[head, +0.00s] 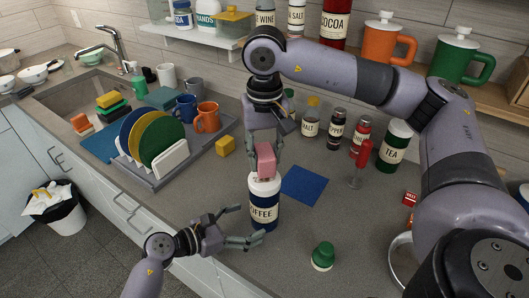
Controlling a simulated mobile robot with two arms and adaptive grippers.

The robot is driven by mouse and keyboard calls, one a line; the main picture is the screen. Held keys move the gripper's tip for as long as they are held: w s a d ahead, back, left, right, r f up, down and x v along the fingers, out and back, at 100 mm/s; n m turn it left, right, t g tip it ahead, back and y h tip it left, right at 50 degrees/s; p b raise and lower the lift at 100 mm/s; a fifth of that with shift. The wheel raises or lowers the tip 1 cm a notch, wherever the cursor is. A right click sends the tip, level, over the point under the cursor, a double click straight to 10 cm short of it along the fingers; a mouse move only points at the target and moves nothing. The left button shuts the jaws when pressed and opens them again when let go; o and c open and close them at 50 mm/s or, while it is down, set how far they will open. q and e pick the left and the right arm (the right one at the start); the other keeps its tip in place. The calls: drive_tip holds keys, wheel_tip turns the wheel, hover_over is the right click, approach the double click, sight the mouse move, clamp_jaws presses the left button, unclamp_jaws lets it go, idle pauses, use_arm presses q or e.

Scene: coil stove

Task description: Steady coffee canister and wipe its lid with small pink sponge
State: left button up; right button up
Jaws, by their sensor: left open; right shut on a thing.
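The coffee canister (264,214), dark blue with a white lid and a label, stands upright on the grey counter. My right gripper (264,146) points down above it, shut on the small pink sponge (265,160). The sponge is right over the lid (263,184) and looks to be touching it, though the exact contact is hard to tell. My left gripper (240,224) is open at the canister's lower left, its fingers spread towards the canister's side. I cannot tell whether a finger touches it.
A blue cloth (304,184) lies right of the canister, with a green-topped shaker (323,256) in front. A yellow sponge (225,146) and a dish rack (178,172) stand to the left. The tea canister (394,147) and several jars stand behind. The counter's front edge is close.

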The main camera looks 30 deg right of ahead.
use_arm(q)
drive_tip(key=shift+x, duration=2.6)
drive_tip(key=shift+c, duration=0.2)
drive_tip(key=c, duration=1.1)
